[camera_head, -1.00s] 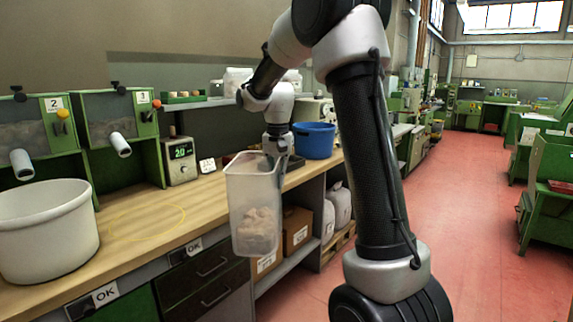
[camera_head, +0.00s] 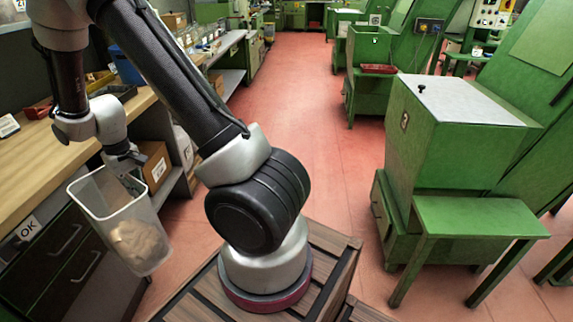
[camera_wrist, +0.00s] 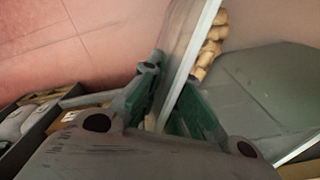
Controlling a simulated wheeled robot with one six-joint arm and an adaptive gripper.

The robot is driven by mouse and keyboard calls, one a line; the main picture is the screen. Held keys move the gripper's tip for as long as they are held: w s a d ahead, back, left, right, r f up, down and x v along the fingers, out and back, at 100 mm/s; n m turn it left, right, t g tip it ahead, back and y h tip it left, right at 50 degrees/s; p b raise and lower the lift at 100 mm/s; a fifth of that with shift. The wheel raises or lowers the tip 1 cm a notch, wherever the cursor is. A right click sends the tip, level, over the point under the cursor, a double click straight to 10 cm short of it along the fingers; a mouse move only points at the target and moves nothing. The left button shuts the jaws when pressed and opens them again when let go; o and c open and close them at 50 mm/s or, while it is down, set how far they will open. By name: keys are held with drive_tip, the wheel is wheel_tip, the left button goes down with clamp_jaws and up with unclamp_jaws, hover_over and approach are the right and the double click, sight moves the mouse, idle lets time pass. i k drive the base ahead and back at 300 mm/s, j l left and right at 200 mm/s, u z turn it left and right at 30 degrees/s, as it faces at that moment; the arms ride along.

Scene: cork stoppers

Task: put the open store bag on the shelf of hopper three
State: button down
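The open store bag (camera_head: 125,225) shows as a clear, stiff-looking, open-topped container with pale corks in its lower part. It hangs tilted in the air beside the bench at the left. My gripper (camera_head: 126,164) is shut on its rim. In the wrist view, the green finger pads of my gripper (camera_wrist: 174,108) lie on either side of the clear wall (camera_wrist: 186,62), with corks behind it. Hopper three (camera_head: 455,140), a green cabinet labelled 3, stands at the right. Its flat green shelf (camera_head: 480,217) is empty and well apart from my gripper.
The wooden bench (camera_head: 45,165) with drawers runs along the left; a blue tub (camera_head: 126,66) stands on it. Slatted wooden crates (camera_head: 335,268) stand in front. Red floor (camera_head: 315,130) is clear between bench and hopper. More green machines stand beyond.

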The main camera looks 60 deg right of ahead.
sight(480, 214)
drive_tip(key=i+z, duration=0.1)
drive_tip(key=z, duration=0.35)
drive_tip(key=i+j+z, duration=0.1)
drive_tip(key=z, duration=0.35)
drive_tip(key=j+z, duration=0.1)
drive_tip(key=z, duration=0.35)
drive_tip(key=i+j+z, duration=0.1)
drive_tip(key=z, duration=0.35)
drive_tip(key=j+z, duration=0.2)
drive_tip(key=z, duration=0.3)
drive_tip(key=j+z, duration=0.2)
drive_tip(key=z, duration=0.25)
drive_tip(key=j+z, duration=0.15)
drive_tip(key=z, duration=0.3)
drive_tip(key=i+l+z, duration=0.2)
drive_tip(key=i+l+u, duration=0.1)
drive_tip(key=l, duration=0.65)
drive_tip(key=i+j, duration=0.35)
